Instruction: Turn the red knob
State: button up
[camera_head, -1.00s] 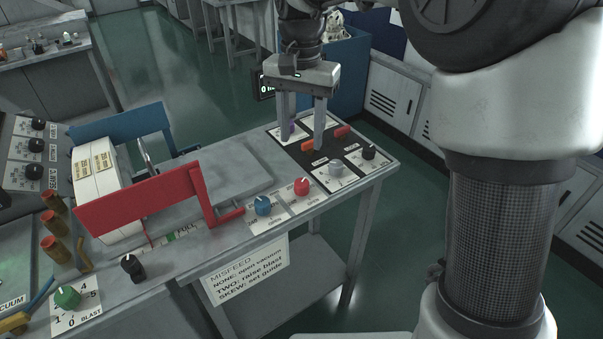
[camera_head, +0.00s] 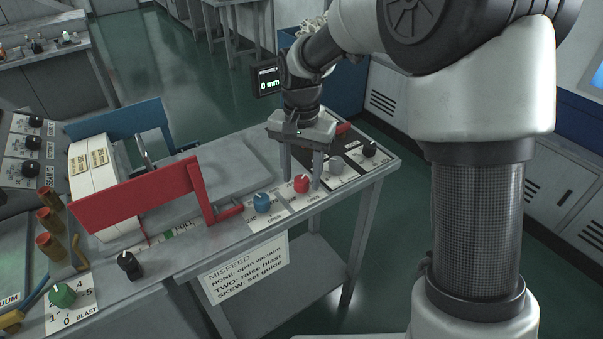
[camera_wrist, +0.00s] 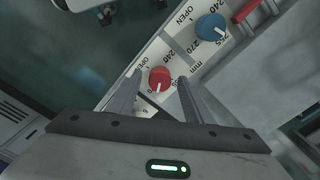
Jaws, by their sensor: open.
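The red knob (camera_head: 302,183) sits on a white dial plate near the front right edge of the bench. It has a white pointer line. In the wrist view the red knob (camera_wrist: 159,78) lies between and just beyond the two fingertips, with "OPEN" and numbers printed around it. My gripper (camera_head: 302,182) is open and empty, pointing down over the knob, with one finger behind it and one at its right. In the wrist view the fingers (camera_wrist: 160,80) stand on either side of the knob; I cannot tell whether either touches it.
A blue knob (camera_head: 262,202) is close on the left, and a grey knob (camera_head: 333,165) and a black knob (camera_head: 369,149) are on the right. A red guide plate (camera_head: 140,197) stands upright at the left. A monitor (camera_head: 268,82) reads 0 mm.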

jog(key=c, duration=1.1)
jog(key=shift+o, duration=0.2)
jog(key=shift+n, duration=0.4)
jog(key=n+p, duration=0.1)
jog(key=n, duration=0.2)
jog(key=shift+r, duration=0.1)
jog(key=n+p, duration=0.1)
jog(key=n, duration=0.2)
jog(key=shift+p, duration=0.3)
jog(key=n+p, duration=0.1)
jog(key=n, duration=0.3)
jog(key=shift+n+p, duration=0.65)
jog(key=shift+n, duration=1.25)
